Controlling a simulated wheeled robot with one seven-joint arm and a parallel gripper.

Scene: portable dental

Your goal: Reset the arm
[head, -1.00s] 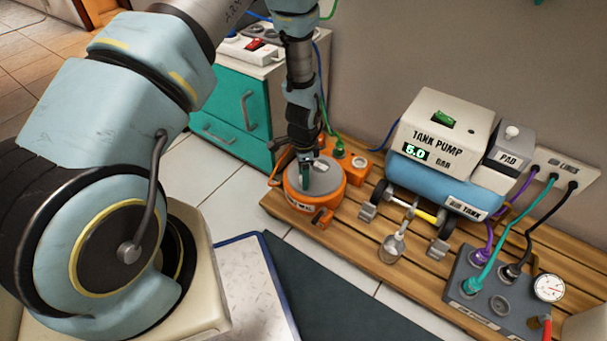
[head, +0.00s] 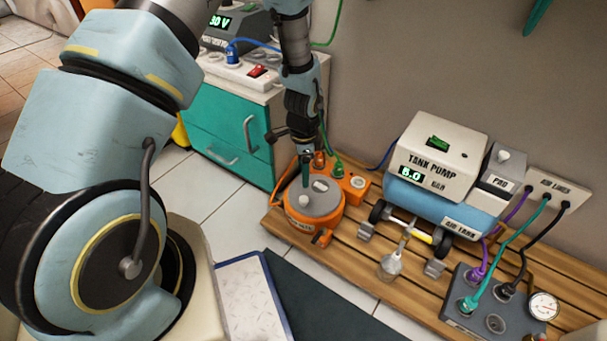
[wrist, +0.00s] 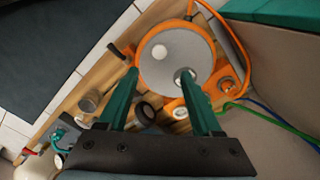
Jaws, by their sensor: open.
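My gripper (wrist: 160,88) shows in the wrist view as two green fingers, spread apart with nothing between them. It points down over the orange round device with a grey lid (wrist: 172,50). In the head view, my gripper (head: 306,168) is just above the lid of that orange device (head: 322,203), near the lid's back edge. I cannot tell whether the fingers touch the lid.
A wooden slatted platform (head: 385,285) carries the tank pump (head: 437,165) and a grey hose box (head: 480,312). A teal cabinet (head: 225,125) stands behind my arm. White floor tiles (head: 212,190) are bare.

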